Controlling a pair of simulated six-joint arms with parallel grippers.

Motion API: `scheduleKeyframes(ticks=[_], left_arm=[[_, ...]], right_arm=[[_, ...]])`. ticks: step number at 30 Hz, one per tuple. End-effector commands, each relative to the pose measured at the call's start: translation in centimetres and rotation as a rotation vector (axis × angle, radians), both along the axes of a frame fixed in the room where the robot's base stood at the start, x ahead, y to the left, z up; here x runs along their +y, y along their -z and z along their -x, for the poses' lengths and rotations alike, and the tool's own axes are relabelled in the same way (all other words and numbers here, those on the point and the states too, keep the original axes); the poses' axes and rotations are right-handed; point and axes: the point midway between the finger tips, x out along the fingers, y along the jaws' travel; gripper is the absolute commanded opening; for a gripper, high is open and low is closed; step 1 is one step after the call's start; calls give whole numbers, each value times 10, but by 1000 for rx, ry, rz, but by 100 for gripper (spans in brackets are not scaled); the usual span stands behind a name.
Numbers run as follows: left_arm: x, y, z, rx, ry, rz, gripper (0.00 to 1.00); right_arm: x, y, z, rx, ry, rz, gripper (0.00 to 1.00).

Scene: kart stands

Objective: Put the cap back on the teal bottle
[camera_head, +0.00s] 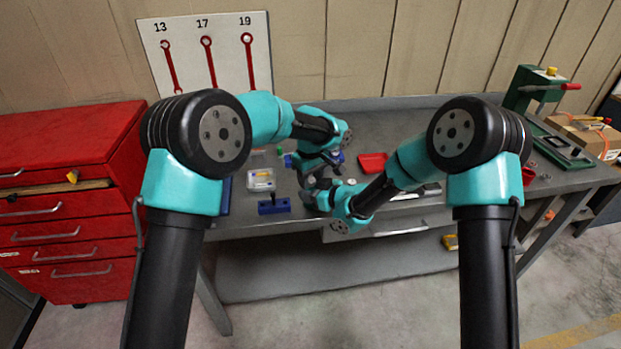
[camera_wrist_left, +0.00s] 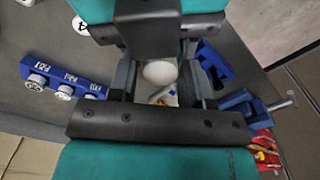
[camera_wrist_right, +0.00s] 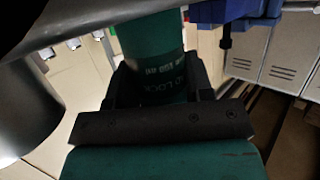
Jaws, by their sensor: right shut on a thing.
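The teal bottle (camera_wrist_right: 150,50), with pale lettering, is between the fingers of my right gripper (camera_wrist_right: 160,85) in the right wrist view; the gripper is shut on it. The bottle's upper end runs out of that view. In the left wrist view, a pale round thing (camera_wrist_left: 160,72) lies between the spread fingers of my left gripper (camera_wrist_left: 158,85). I cannot tell whether it is the cap or the bottle's top. The left gripper looks open around it. In the head view both grippers meet low over the bench, and my arms hide the bottle and cap there.
The grey bench carries a blue block (camera_head: 274,206), a white-and-yellow box (camera_head: 261,180) and a red tray (camera_head: 373,163). A blue clamp-like tool (camera_wrist_left: 245,103) and a blue rack of sockets (camera_wrist_left: 62,80) flank my left gripper. A red cabinet (camera_head: 75,125) stands left.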

Motion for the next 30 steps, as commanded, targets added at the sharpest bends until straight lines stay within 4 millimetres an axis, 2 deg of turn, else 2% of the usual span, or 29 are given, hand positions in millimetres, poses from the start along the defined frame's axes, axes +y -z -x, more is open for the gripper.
scheduleKeyframes(ticks=[1,4,12,24,30], left_arm=[[0,0,0,0,0,0,50],[0,0,0,0,0,0,58],[0,-2,0,-1,-1,1,58],[-1,-42,0,-2,-1,1,58],[0,-45,0,1,-1,-1,58]], right_arm=[[0,0,0,-1,0,-1,0],[0,0,0,-1,0,-1,0],[0,0,0,-1,0,-1,0],[0,0,0,-1,0,-1,0],[0,0,0,-1,0,-1,0]])
